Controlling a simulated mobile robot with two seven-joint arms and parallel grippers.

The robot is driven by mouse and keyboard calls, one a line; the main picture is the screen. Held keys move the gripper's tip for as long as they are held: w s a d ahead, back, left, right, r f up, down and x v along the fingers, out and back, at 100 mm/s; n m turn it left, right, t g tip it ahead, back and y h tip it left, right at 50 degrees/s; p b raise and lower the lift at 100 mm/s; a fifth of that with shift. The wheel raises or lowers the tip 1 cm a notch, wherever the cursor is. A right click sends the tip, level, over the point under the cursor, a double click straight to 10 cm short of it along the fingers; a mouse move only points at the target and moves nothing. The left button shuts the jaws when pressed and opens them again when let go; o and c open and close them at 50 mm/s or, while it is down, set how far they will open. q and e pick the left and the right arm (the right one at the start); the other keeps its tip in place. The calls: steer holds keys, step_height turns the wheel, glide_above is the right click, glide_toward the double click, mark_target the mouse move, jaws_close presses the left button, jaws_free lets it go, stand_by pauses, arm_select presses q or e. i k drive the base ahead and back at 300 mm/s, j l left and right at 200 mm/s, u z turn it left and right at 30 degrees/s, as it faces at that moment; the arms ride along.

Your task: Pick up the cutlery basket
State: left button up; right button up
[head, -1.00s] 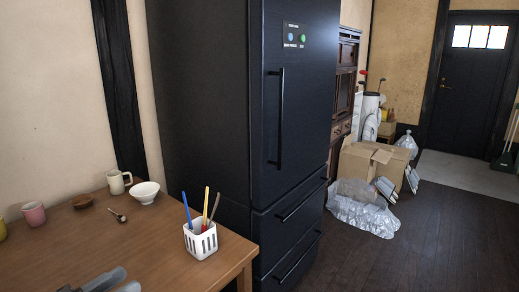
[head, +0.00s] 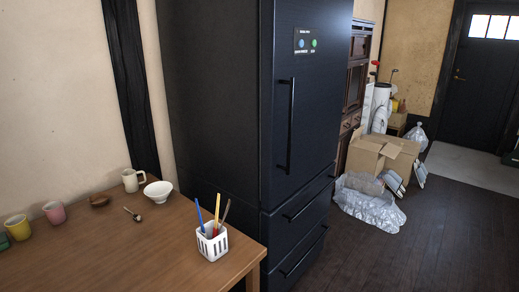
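The cutlery basket (head: 212,244) is a white slotted square holder. It stands upright on the wooden table (head: 150,262), near the table's right edge. Several long utensils stick up from it, with blue, yellow and dark handles and a bit of red low down. Neither of my grippers shows in the head view now, and nothing is touching the basket.
A white bowl (head: 158,191), a cream mug (head: 133,180), a spoon (head: 132,214), a brown dish (head: 99,201), a pink cup (head: 54,212) and a yellow cup (head: 18,227) stand behind and left. A dark fridge (head: 295,130) stands close behind the basket. The table front is clear.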

mark_target(214, 249)
steer(key=i+l, duration=0.25)
steer(key=i+l+u, duration=0.1)
steer(key=i+l, duration=0.15)
steer(key=l, duration=0.2)
steer(key=i+l, duration=0.25)
steer(key=l, duration=0.15)
steer(key=u, duration=0.05)
